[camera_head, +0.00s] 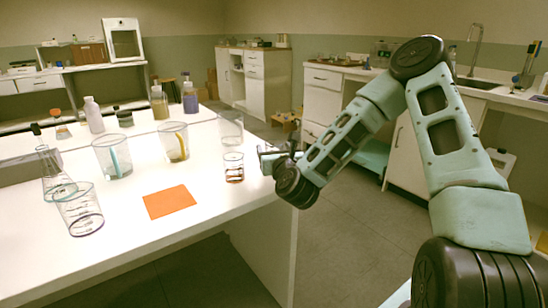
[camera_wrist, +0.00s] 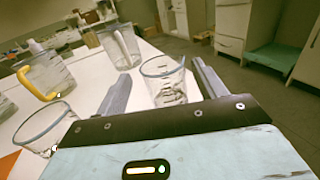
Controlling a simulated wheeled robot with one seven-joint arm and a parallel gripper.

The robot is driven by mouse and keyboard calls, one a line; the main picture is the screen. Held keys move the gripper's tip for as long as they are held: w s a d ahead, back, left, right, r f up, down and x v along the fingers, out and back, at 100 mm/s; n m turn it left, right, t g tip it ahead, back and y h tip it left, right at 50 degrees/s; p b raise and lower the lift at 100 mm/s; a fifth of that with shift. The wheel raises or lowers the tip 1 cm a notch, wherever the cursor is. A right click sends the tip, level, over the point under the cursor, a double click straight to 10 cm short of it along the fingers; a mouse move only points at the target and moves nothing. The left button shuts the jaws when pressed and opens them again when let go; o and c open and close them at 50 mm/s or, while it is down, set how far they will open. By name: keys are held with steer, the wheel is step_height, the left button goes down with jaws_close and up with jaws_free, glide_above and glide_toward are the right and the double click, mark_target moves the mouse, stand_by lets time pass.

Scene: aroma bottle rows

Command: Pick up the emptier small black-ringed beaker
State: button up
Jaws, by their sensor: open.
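My gripper (camera_head: 267,160) is open at the right side of the table. In the wrist view its two fingers (camera_wrist: 157,72) reach forward with a small clear beaker (camera_wrist: 165,88) in the gap between them, upright on the table; dark marks show on its glass, and its fill level is unclear. In the head view the gripper seems to hide it. Another small beaker (camera_head: 233,170) with a dark band and a little brown liquid at the bottom stands just left of the gripper. It seems to be the beaker at lower left in the wrist view (camera_wrist: 42,132).
A yellow-handled jug (camera_head: 173,143), a blue-handled jug (camera_head: 113,156) and a clear vessel (camera_head: 231,127) stand behind. A large beaker (camera_head: 80,211) and a flask (camera_head: 54,178) are at the left. An orange mat (camera_head: 170,201) lies in front; the table's front is clear.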

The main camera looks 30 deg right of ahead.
mark_target(272, 142)
steer(key=x, duration=0.5)
steer(key=shift+s+d, duration=0.15)
steer(key=c, duration=1.1)
